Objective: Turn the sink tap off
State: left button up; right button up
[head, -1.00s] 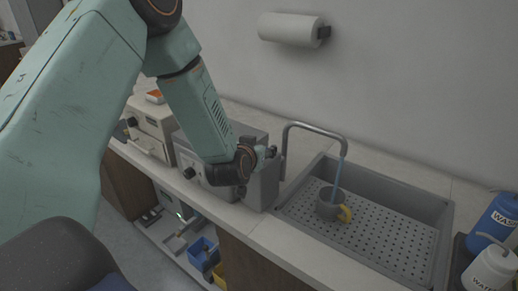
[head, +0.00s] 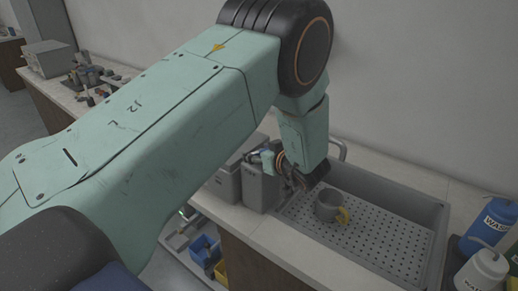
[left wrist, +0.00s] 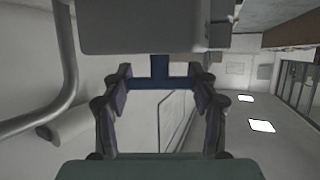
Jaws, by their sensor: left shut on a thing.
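The grey sink (head: 435,215) stands at the right of the counter, with a grey mug (head: 327,206) with a yellow handle on its perforated floor. The curved tap spout (head: 341,147) is mostly hidden behind my left arm in the head view; it also shows in the left wrist view (left wrist: 66,75). No water stream shows above the mug. My left gripper (head: 274,164) is beside the tap's base. In the left wrist view its fingers (left wrist: 160,100) are shut on a blue bar, seemingly the tap handle (left wrist: 160,80). My right gripper is out of view.
Grey box-shaped units (head: 229,181) stand left of the sink. A blue wash bottle (head: 493,228) and a white one (head: 480,273) stand at the right. Blue bins (head: 205,250) are below the counter. The wall is close behind.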

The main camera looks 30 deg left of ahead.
pick_arm(q)
jog(key=shift+d+f+n+g+y, duration=0.15)
jog(key=shift+n+g+y, duration=0.25)
jog(key=shift+n+g, duration=0.75)
jog(key=shift+s+n+g+y+b, duration=0.1)
jog(key=shift+n+g+y+b, duration=0.35)
jog(key=shift+n+g, duration=0.6)
jog(key=shift+g, duration=0.3)
jog(key=o, duration=1.1)
jog(key=shift+r, duration=0.2)
jog(key=shift+o, duration=0.3)
